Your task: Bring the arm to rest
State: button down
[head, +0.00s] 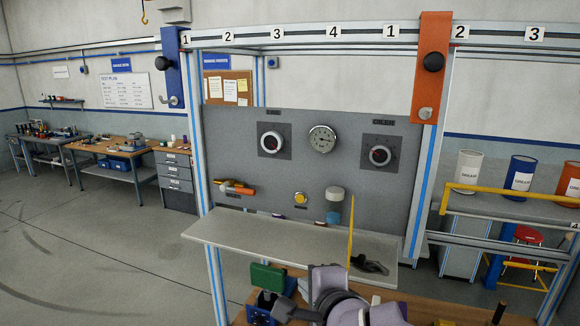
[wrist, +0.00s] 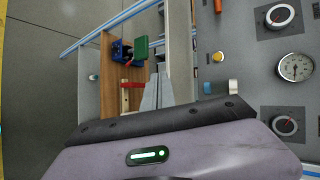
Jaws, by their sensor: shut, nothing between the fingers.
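My gripper (wrist: 157,84) shows in the wrist view with its two grey fingers together and nothing between them. It is in front of the grey panel, with the wooden bench top beyond the fingertips. In the head view my purple and dark arm links fill the bottom middle, in front of the panel's shelf; I cannot make out the fingertips there. The arm looks folded low over the bench.
A grey panel (head: 235,140) carries dials, a yellow button (head: 300,198) and a shelf (head: 225,232). A green block (head: 267,277) is close to my arm, above a blue fixture (wrist: 120,50). An orange bracket (head: 431,75) hangs from the top rail. Open floor lies left.

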jog(key=w+d+f+n+h+b, duration=0.1)
jog(key=d+f+b, duration=0.25)
jog(key=f, duration=0.35)
jog(key=s+d+f+n+g+b, duration=0.1)
jog(key=s+f+n+g+b, duration=0.1)
jog(key=s+f+b, duration=0.4)
jog(key=s+d+f+n+g+b, duration=0.1)
jog(key=s+f+n+b, duration=0.4)
jog(key=f+b, duration=0.5)
jog(key=s+d+f+n+g+b, duration=0.1)
jog(key=s+f+n+g+b, duration=0.2)
jog(key=s+f+b, duration=0.4)
notch_tip(320, 180, down, 4)
jog(key=shift+s+d+f+n+b, duration=0.3)
jog(key=shift+n+b, duration=0.2)
jog(key=shift+b, duration=0.55)
